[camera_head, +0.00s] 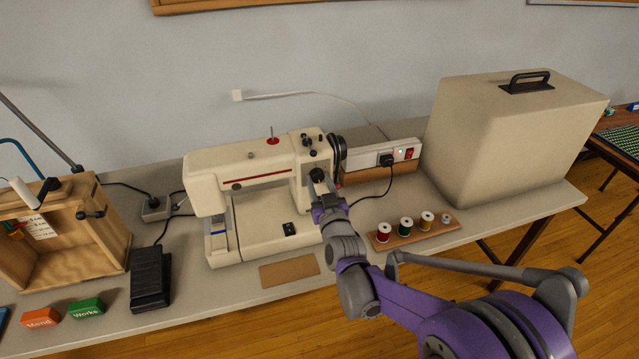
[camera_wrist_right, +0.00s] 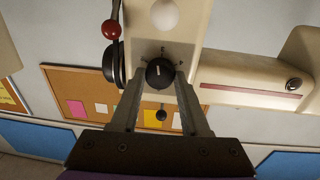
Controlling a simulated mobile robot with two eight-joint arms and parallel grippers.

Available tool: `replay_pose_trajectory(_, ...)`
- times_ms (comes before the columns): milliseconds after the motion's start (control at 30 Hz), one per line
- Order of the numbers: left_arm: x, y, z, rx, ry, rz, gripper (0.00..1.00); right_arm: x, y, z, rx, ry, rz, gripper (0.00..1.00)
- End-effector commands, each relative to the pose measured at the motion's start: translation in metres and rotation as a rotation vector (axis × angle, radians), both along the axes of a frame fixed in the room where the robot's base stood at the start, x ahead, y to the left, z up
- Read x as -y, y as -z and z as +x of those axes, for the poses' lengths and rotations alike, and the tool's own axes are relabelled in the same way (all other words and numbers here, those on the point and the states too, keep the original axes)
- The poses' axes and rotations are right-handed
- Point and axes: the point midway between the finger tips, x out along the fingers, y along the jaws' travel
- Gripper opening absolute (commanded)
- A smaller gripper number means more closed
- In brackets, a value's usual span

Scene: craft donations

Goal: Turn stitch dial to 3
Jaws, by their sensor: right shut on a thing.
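The cream sewing machine (camera_head: 262,185) stands on the table in the head view. Its black stitch dial (camera_wrist_right: 160,73) is on the front of the pillar, with small marks around it and a pale pointer line on its face. The numbers are too small to read. My right gripper (camera_head: 320,190) is at the pillar, covering part of the dial in the head view. In the right wrist view its two fingers stand on either side of the dial and are shut on it. My left gripper is not in view.
A rack of thread spools (camera_head: 408,235) sits right of the machine, below a power strip (camera_head: 400,152). A large cream case (camera_head: 510,140) stands at right. A black pedal (camera_head: 151,278) and a wooden box (camera_head: 70,235) are at left.

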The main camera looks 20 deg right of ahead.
Motion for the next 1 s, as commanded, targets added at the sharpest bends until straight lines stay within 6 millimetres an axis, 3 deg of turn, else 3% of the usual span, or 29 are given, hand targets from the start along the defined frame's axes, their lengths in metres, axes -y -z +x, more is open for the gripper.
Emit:
replay_pose_trajectory(400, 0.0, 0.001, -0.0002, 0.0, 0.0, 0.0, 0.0, 0.0001, -0.0003, -0.0001, -0.006, 0.0, 0.175, 0.0)
replay_pose_trajectory(933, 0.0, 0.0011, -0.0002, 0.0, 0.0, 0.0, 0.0, 0.0001, -0.0003, -0.0001, -0.007, 0.0, 0.196, 0.0)
replay_pose_trajectory(967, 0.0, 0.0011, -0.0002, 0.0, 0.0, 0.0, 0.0, 0.0001, -0.0003, -0.0001, -0.007, 0.0, 0.196, 0.51)
replay_pose_trajectory(1000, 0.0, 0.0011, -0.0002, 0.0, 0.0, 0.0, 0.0, 0.0001, -0.0003, -0.0001, -0.007, 0.0, 0.195, 0.58)
